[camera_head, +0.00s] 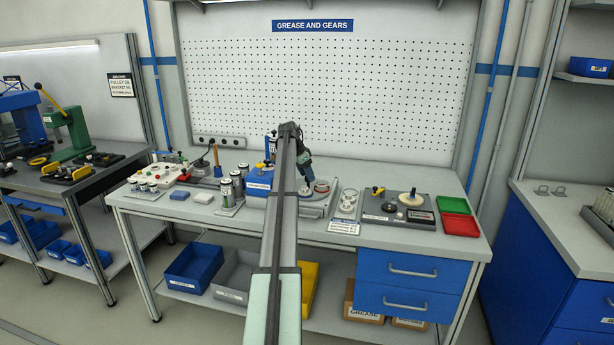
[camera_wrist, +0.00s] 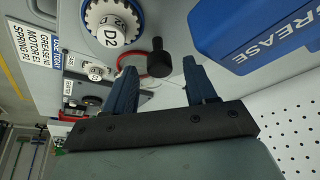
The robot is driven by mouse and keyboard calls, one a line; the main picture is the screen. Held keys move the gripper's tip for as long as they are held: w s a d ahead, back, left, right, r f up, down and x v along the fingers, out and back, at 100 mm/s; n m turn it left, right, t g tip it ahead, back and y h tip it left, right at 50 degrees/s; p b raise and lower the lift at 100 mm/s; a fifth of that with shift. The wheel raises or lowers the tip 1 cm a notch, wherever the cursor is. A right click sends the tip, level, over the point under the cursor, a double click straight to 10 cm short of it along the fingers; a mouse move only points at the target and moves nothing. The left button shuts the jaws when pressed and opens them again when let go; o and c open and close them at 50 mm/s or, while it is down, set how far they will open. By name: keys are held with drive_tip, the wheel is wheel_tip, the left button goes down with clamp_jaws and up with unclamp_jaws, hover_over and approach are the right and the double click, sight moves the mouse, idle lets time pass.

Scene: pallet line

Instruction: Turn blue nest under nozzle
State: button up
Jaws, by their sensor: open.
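In the wrist view the two dark fingers of my gripper (camera_wrist: 160,68) are apart. A black knob (camera_wrist: 158,64) appears between their tips; I see no clear contact. A white round part marked D2 (camera_wrist: 108,22) in a toothed ring lies up and left of the knob, with a red curved edge (camera_wrist: 143,53) beside it. A blue housing marked GREASE (camera_wrist: 255,30) is at the upper right. In the head view my gripper (camera_head: 308,188) points down over the grease station (camera_head: 312,209), by a red-rimmed round part (camera_head: 322,186). My arm hides part of the station.
Small cans (camera_head: 238,185) stand left of the station. To the right are a clear-looking holder (camera_head: 348,203), a grey fixture plate (camera_head: 398,210), and green (camera_head: 454,204) and red (camera_head: 460,225) trays. A perforated panel (camera_head: 330,95) closes the back.

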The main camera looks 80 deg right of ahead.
drive_tip(key=shift+s+d+f, duration=0.15)
drive_tip(key=shift+f, duration=0.35)
drive_tip(key=shift+c, duration=0.4)
clamp_jaws()
